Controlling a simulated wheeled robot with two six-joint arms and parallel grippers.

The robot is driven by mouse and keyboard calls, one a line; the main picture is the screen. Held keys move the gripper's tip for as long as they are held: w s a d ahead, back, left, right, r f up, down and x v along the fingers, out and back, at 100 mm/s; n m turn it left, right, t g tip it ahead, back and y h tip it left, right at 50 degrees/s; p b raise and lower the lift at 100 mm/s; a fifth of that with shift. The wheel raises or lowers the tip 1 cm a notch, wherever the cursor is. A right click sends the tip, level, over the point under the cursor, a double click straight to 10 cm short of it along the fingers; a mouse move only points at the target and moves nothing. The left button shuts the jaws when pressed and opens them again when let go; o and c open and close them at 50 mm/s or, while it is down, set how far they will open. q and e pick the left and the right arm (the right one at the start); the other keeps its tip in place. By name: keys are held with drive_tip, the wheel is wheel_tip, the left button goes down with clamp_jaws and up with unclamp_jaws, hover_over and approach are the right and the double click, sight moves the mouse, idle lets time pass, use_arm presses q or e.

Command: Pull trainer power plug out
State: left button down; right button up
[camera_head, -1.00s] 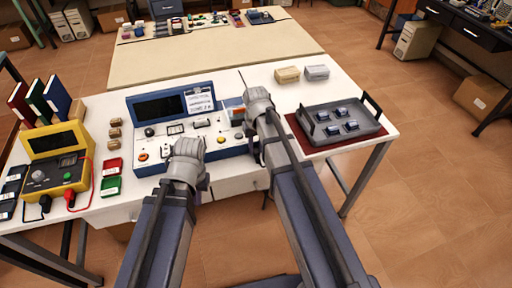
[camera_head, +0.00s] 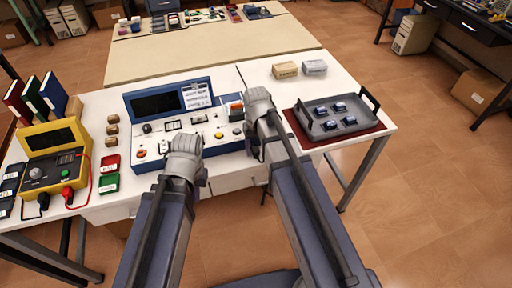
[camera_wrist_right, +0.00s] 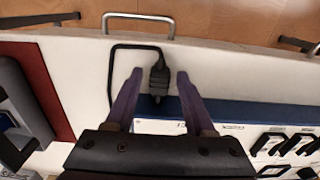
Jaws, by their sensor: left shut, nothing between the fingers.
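The blue trainer (camera_head: 212,140), with a dark screen and a panel of knobs and buttons, stands on the white table. In the right wrist view its blue edge (camera_wrist_right: 255,112) runs along the right. The black power plug (camera_wrist_right: 159,78) is at that edge, with its black cord (camera_wrist_right: 111,75) looping away over the table. My right gripper (camera_wrist_right: 160,75) is open, its two purple fingers on either side of the plug, not visibly closed on it. In the head view my right gripper (camera_head: 258,100) is beside the trainer's right end, fingers hidden.
A grey tray (camera_head: 311,131) with several small blocks lies on a red mat right of my right gripper. A yellow meter (camera_head: 75,135), books and small boxes fill the left. Two small boxes (camera_head: 285,70) stand at the back right. A metal handle (camera_wrist_right: 138,18) is at the table edge.

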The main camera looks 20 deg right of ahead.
sight(256, 151)
drive_tip(key=shift+o, duration=0.2)
wheel_tip(256, 151, up, 8)
drive_tip(key=p, duration=0.8)
drive_tip(key=shift+f, duration=0.1)
drive_tip(key=shift+s+a, duration=0.1)
drive_tip(key=shift+a, duration=0.05)
drive_tip(key=s+a+n+h, duration=0.1)
drive_tip(key=s+a+n, duration=0.2)
drive_tip(key=s+a, duration=0.7)
drive_tip(key=shift+s, duration=1.25)
drive_tip(key=shift+a, duration=0.1)
